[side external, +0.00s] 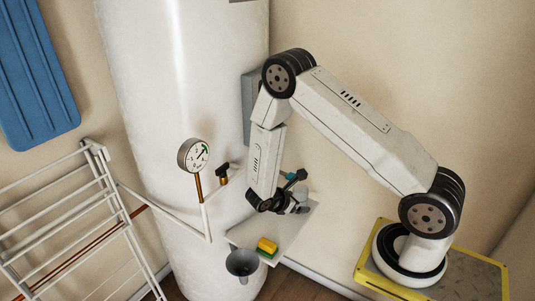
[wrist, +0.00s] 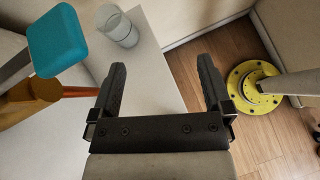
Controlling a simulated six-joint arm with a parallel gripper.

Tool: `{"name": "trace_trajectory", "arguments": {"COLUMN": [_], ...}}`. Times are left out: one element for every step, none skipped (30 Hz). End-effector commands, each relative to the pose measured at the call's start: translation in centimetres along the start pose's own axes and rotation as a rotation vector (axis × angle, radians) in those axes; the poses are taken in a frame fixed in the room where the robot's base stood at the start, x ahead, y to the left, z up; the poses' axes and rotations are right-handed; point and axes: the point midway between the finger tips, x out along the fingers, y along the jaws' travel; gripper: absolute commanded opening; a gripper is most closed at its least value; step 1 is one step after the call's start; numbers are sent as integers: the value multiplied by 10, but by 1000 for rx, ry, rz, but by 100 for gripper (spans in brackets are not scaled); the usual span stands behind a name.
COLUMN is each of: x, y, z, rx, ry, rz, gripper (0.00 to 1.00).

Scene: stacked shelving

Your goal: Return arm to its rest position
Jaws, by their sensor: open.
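My gripper (side external: 288,207) hangs at the end of my bent arm, above the white shelf beside the tall white tank. In the wrist view, the two dark fingers of my gripper (wrist: 162,66) stand wide apart with nothing between them. The pale shelf surface (wrist: 155,60) shows beyond and below them. The teal valve handle (side external: 293,176) is close beside my gripper in the side view. A teal handle (wrist: 66,37) also shows large at the upper left of the wrist view, left of the fingers. No rest position is marked in view.
A yellow and green sponge (side external: 267,246) lies on the white shelf (side external: 293,228). A grey funnel-like cup (side external: 241,263) is by its left edge. A clear glass (wrist: 119,27) shows in the wrist view. The tank (side external: 185,80), gauge (side external: 193,155) and drying rack (side external: 75,220) stand left.

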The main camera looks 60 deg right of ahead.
Motion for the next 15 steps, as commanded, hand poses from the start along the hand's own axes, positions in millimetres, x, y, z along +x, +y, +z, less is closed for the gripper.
{"name": "trace_trajectory", "arguments": {"x": [-10, -15, -21, -26, -31, -38, -43, -48, -55, -60, -65, -73, -78, -83, -91], "y": [-3, -5, -8, -11, -13, -16, -19, -21, -24, -26, -29, -31, -34, -36, -39], "z": [5, 7, 10, 12, 13, 15, 17, 18, 20, 21, 22, 23, 24, 25, 27], "rx": [45, 70, 105, 129, 155, 188, 214, 240, 273, 299, 325, 361, 387, 414, 451], "ry": [31, 50, 74, 94, 112, 138, 157, 177, 203, 224, 244, 272, 293, 315, 343], "rz": [-24, -40, -61, -77, -93, -112, -126, -141, -159, -173, -187, -204, -217, -231, -248], "gripper": [100, 100, 100, 100, 100, 100, 100, 100, 100, 100, 100, 100, 100, 100, 100]}}
